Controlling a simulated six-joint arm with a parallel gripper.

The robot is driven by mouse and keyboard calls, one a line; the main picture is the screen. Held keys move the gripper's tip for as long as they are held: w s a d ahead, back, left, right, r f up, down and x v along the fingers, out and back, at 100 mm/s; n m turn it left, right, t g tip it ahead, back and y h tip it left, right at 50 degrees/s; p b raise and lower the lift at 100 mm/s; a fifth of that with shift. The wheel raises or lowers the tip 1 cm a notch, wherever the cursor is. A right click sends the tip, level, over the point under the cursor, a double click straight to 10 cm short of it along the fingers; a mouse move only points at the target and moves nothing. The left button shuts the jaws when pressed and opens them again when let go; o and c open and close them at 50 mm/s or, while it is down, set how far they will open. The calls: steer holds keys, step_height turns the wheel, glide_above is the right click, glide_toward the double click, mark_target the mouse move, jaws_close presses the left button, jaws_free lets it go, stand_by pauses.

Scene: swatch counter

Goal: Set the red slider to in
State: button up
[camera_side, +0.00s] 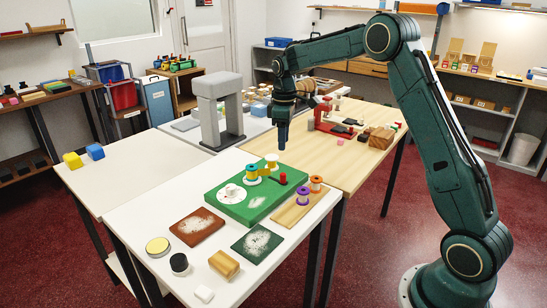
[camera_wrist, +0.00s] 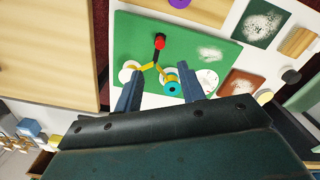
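The red slider (camera_side: 283,179) is a small red knob standing on the right part of the green board (camera_side: 228,207). In the wrist view the red knob (camera_wrist: 159,41) is at the upper end of a short dark strip, where yellow arms fork below it. A blue-and-yellow spool (camera_side: 252,173) and a white-and-yellow spool (camera_side: 271,162) stand beside the slider. My gripper (camera_side: 283,142) points down above the back of the board, apart from the knob. In the wrist view its two fingers (camera_wrist: 160,75) are wide apart with nothing held.
A white dial (camera_side: 232,194) sits on the board's left part. A wooden strip with purple and orange spools (camera_side: 303,198) lies on the right. Brown and green patches (camera_side: 196,225), a tin, a black cap and a wooden block are in front. A grey arch (camera_side: 217,110) stands behind.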

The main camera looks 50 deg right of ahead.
mark_target(283, 174)
step_height(283, 174, down, 11)
steer(key=shift+f, duration=0.2)
stand_by(0.4)
jaws_close()
